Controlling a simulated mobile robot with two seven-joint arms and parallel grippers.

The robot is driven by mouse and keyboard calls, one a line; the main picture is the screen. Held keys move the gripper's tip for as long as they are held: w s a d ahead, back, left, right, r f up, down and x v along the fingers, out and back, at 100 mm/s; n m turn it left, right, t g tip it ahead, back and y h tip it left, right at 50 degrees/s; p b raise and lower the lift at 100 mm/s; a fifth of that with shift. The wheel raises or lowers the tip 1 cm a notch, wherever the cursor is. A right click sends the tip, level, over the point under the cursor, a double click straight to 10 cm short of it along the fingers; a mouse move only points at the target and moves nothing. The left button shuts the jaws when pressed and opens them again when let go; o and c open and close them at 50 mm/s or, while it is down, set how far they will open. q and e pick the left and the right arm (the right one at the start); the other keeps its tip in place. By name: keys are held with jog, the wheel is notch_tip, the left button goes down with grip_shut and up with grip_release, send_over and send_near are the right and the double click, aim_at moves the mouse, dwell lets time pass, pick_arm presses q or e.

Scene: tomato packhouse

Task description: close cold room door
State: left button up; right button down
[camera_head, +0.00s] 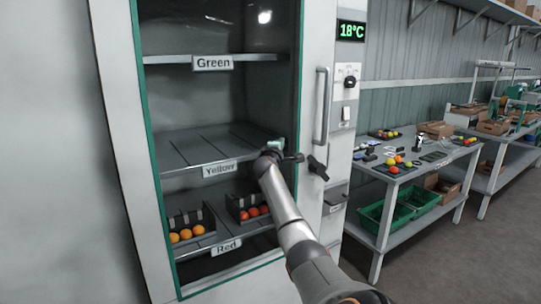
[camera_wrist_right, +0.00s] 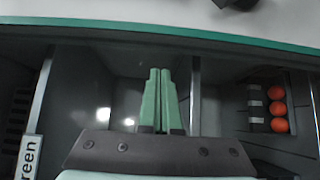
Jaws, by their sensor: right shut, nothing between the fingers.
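The cold room door (camera_head: 312,60) is a white panel with a teal-edged window, a vertical grey handle (camera_head: 322,106) and a black latch lever (camera_head: 318,168) near its right side. The frames do not show clearly whether it stands flush or slightly ajar. My right gripper (camera_head: 277,144) is in front of the window near the Yellow shelf, left of the handle and lever and apart from both. In the wrist view its teal fingers (camera_wrist_right: 158,100) are together with nothing between them. My left gripper is not in view.
Behind the window are shelves labelled Green (camera_head: 213,63), Yellow (camera_head: 219,169) and Red (camera_head: 227,246), with red and orange tomatoes in trays low down. A control panel reading 18°C (camera_head: 351,31) is to the right. A work table (camera_head: 390,150) with green crates beneath stands beyond.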

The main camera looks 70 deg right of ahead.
jog(key=s+a, duration=0.2)
jog(key=a, duration=0.7)
jog(key=shift+f+b, duration=0.15)
jog(key=shift+b, duration=0.15)
